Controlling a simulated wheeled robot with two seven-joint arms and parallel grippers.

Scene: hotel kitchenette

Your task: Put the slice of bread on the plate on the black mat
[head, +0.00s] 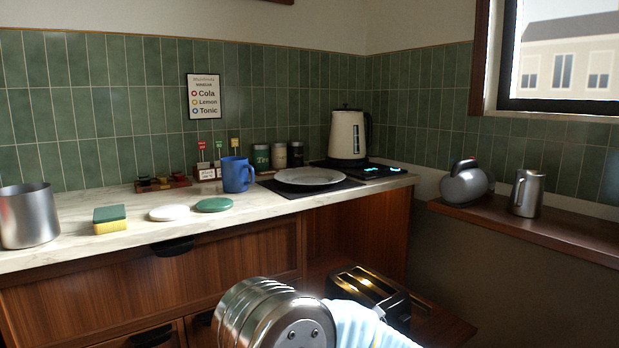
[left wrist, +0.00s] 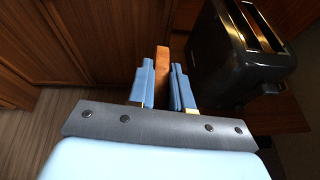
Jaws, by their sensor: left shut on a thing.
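The plate (head: 308,176) is grey-white and looks empty. It lies on the black mat (head: 349,184) on the counter, left of the cream kettle. In the left wrist view my left gripper (left wrist: 162,76) is shut on the slice of bread (left wrist: 163,56), a brown strip seen edge-on between the blue fingers. It is beside the black toaster (left wrist: 240,50), which also shows in the head view (head: 368,296), low and in front of the counter. In the head view only part of my left arm shows, and its fingers and the bread are hidden. My right gripper is not in view.
A blue mug (head: 237,174) stands just left of the mat. The cream kettle (head: 348,136) stands behind the plate to the right. A sponge (head: 110,219), a white disc (head: 169,212) and a green disc (head: 213,205) lie near the counter's front edge. A metal pot (head: 28,216) is at far left.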

